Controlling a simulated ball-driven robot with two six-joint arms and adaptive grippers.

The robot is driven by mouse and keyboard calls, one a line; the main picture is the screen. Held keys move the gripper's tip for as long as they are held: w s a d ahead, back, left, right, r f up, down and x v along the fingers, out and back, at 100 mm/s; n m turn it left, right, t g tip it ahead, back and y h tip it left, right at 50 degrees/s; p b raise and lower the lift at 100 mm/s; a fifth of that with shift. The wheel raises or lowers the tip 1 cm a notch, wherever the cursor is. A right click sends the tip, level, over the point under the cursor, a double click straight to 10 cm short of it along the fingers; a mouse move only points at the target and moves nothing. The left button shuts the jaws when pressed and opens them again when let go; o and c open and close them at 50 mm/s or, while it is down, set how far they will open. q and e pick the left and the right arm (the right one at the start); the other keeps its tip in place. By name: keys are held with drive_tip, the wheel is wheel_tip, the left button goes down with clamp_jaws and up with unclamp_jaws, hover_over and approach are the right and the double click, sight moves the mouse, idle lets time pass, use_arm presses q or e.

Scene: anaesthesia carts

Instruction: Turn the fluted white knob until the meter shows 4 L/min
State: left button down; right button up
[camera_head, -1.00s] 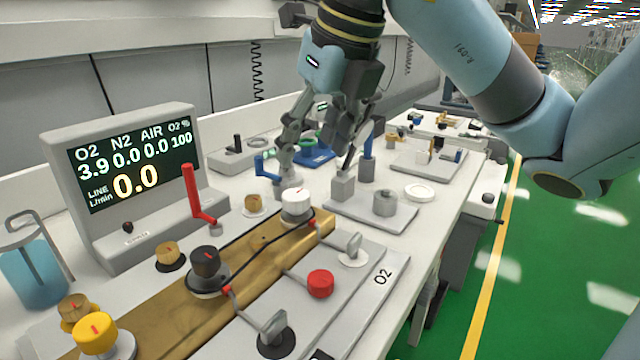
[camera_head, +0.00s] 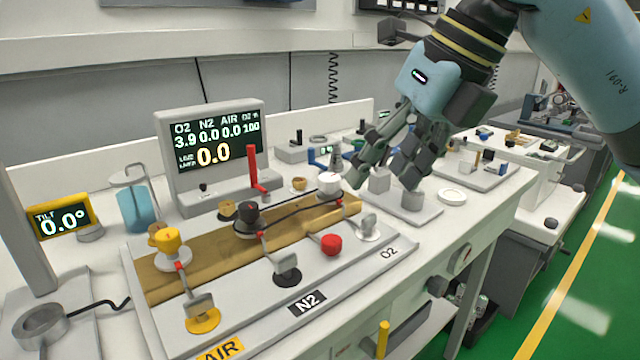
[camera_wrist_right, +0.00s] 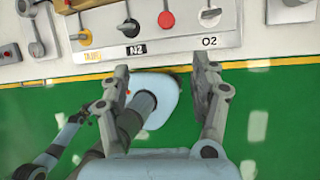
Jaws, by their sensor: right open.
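The fluted white knob (camera_head: 329,184) sits at the far right end of the gold block (camera_head: 190,262), with a dark hose running by it. The meter (camera_head: 212,143) reads O2 3.9, N2 0.0, AIR 0.0, O2% 100, and a large 0.0 below. My right gripper (camera_head: 383,175) is open and empty, right of the white knob and apart from it. Its two fingers, spread apart, also show in the right wrist view (camera_wrist_right: 163,85), over green floor at the bench's front edge. The white knob cannot be made out there.
A black knob (camera_head: 246,214) and a yellow knob (camera_head: 167,241) sit along the gold block. A red lever (camera_head: 253,168) stands before the meter. A red knob (camera_head: 331,244) is nearer the front.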

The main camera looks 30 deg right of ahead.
drive_tip(key=s+a+r+n+y, duration=0.1)
drive_tip(key=a+r+y, duration=0.1)
drive_tip(key=a+y, duration=0.2)
drive_tip(key=s+a+r+n+y, duration=0.1)
drive_tip(key=a+y, duration=0.3)
drive_tip(key=a, duration=0.6)
drive_tip(key=shift+r+y, duration=0.4)
drive_tip(key=shift+r, duration=0.1)
drive_tip(key=shift+s, duration=0.1)
